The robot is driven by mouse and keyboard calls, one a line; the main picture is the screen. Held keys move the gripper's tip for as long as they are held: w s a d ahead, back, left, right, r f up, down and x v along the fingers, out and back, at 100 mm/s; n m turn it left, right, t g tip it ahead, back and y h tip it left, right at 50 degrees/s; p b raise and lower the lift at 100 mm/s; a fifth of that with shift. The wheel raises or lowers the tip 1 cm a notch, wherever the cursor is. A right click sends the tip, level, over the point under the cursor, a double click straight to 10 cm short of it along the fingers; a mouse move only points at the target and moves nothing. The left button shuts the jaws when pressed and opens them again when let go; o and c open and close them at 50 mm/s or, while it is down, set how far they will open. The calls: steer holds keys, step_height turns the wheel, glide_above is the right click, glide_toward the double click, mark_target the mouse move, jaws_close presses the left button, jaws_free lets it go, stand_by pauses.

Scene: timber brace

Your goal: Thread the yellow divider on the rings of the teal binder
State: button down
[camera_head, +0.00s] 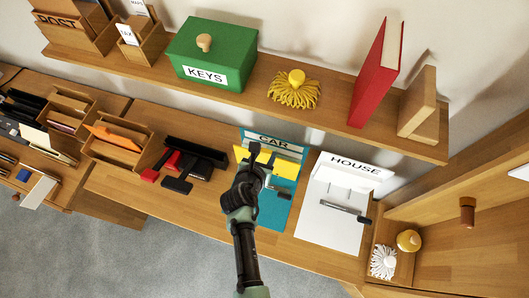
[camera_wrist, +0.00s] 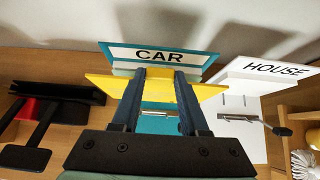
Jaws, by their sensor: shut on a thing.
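The teal binder (camera_head: 275,209) lies open on the desk, its raised back cover labelled CAR. It also shows in the wrist view (camera_wrist: 204,60). My gripper (camera_head: 257,150) is shut on the yellow divider (camera_head: 287,168) and holds it over the binder. In the wrist view the yellow divider (camera_wrist: 102,84) lies across and between both fingers, in front of the CAR label. Metal ring hardware shows below it (camera_wrist: 157,114). The divider and my fingers hide most of the rings. I cannot tell whether the divider touches them.
A white binder labelled HOUSE (camera_head: 329,220) lies open close on the right. Black and red stapler-like tools (camera_head: 185,165) lie on the left. A wooden tray with an orange item (camera_head: 118,140) stands farther left. A shelf (camera_head: 236,92) runs above, holding a green KEYS box (camera_head: 213,55).

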mark_target(266, 161)
step_height(266, 161, down, 10)
steer(key=b, duration=0.7)
steer(key=shift+r+b, duration=0.2)
steer(key=shift+b, duration=0.1)
steer(key=shift+f, duration=0.15)
stand_by(0.4)
steer(key=shift+p, duration=0.3)
stand_by(0.8)
steer(key=shift+w+d, duration=0.25)
steer(key=shift+w, duration=0.6)
steer(key=shift+w+d, duration=0.25)
steer(key=shift+w, duration=0.55)
stand_by(1.3)
steer(key=shift+g+p, duration=0.5)
steer(key=shift+p, duration=0.65)
stand_by(0.8)
